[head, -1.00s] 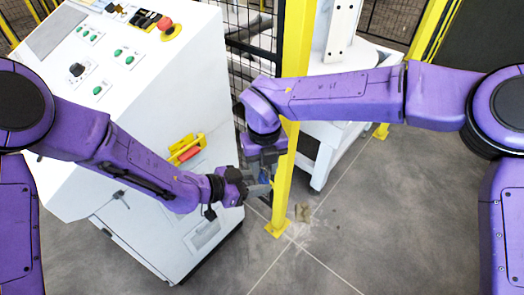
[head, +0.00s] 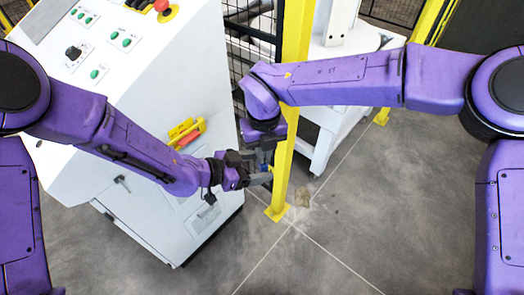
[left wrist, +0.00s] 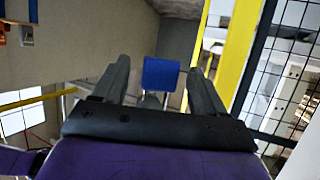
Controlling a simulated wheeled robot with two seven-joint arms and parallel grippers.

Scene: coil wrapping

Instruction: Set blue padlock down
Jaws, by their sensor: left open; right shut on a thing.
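The blue padlock (head: 264,168) is a tiny blue patch at my two grippers in the head view, mostly hidden there. In the left wrist view its blue body (left wrist: 160,73) shows clearly between the fingers of my left gripper (left wrist: 157,88). Those fingers are spread, with a gap on each side of the padlock. In the head view my left gripper (head: 262,178) reaches in from the left, just under my right gripper (head: 265,157). My right gripper points down and is shut on the padlock; its fingertips are largely hidden.
A white control console (head: 165,85) with buttons stands at left, with a yellow-and-red padlock-like item (head: 187,132) on its side. A yellow post (head: 292,110) stands close behind my grippers, with mesh fencing (head: 255,45) beside it. Grey floor (head: 350,220) is clear at lower right.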

